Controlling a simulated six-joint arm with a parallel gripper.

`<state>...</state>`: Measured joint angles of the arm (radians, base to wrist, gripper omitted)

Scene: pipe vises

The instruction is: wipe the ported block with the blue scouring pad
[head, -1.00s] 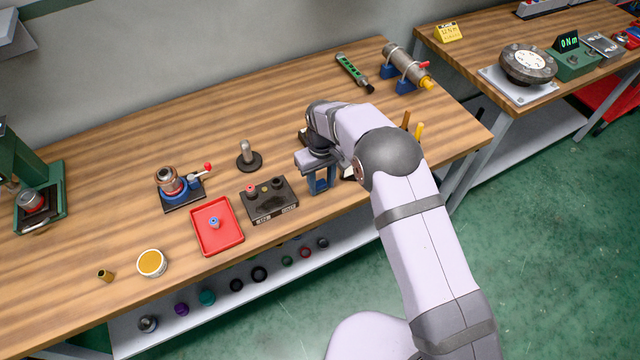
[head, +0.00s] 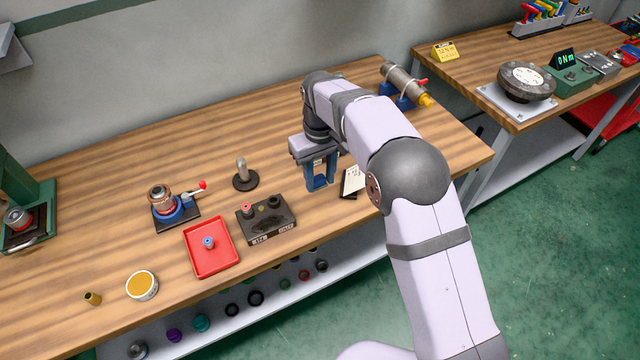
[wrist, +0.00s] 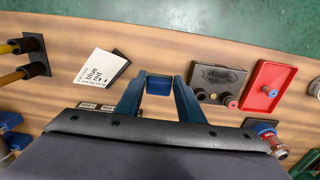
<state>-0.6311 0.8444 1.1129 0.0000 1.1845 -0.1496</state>
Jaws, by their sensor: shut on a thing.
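The ported block (head: 266,222) is a dark grey box on the bench, with a red-ringed port, a brass-coloured port and a dark knob-like port on top. It also shows in the wrist view (wrist: 220,78), right of the fingers. My gripper (head: 320,180) points down, to the right of the block and apart from it. In the wrist view my gripper (wrist: 158,86) has its blue fingers shut on the blue scouring pad (wrist: 158,82), held between the tips. The pad is mostly hidden by the fingers in the head view.
A red tray (head: 212,248) with a small fitting lies left of the block. A blue-based vise (head: 172,206) and a dark-based post (head: 243,175) stand behind. A printed card (head: 352,181) lies right of my gripper. A yellow tin (head: 142,285) sits at front left.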

